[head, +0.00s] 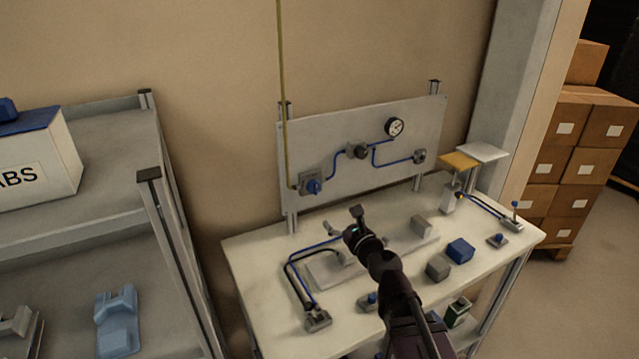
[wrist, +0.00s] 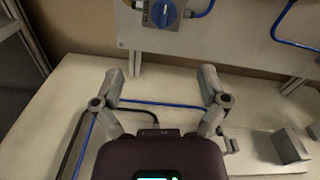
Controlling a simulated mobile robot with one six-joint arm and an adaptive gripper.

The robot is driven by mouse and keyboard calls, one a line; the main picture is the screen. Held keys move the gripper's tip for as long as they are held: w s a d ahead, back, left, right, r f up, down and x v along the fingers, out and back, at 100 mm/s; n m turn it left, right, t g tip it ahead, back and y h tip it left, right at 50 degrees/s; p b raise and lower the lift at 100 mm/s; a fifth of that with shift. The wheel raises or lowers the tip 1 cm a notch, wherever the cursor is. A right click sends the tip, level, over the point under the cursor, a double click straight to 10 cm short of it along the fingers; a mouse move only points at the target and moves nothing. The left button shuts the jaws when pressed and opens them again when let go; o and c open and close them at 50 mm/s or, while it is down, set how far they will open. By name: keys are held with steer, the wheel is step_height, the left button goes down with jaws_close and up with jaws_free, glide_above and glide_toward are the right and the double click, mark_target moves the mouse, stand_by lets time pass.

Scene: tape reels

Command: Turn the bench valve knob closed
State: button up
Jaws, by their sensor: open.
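The blue valve knob (head: 313,186) sits on a grey plate at the lower left of the upright panel (head: 420,125). It also shows at the top of the wrist view (wrist: 162,13), where a pale line marks its face; I cannot tell its exact setting. My gripper (head: 344,220) is over the bench, in front of the panel and to the right of the knob in the head view. In the wrist view my gripper (wrist: 160,72) has its fingers spread wide with nothing between them. The knob is beyond the fingertips, apart from them.
The white bench (head: 250,265) carries a black hose with a fitting (head: 318,319), a blue block (head: 460,250) and grey blocks. A gauge (head: 395,127) and blue tubing are on the panel. A shelf rack (head: 150,175) stands left. Cartons (head: 565,145) are stacked at right.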

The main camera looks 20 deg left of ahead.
mark_target(317, 190)
steer(key=shift+w+r, duration=0.1)
steer(key=shift+w, duration=0.25)
steer(key=shift+w, duration=0.15)
steer(key=shift+a, duration=0.15)
steer(key=shift+x, duration=6.7)
steer(key=shift+c, duration=0.2)
steer(key=c, duration=1.1)
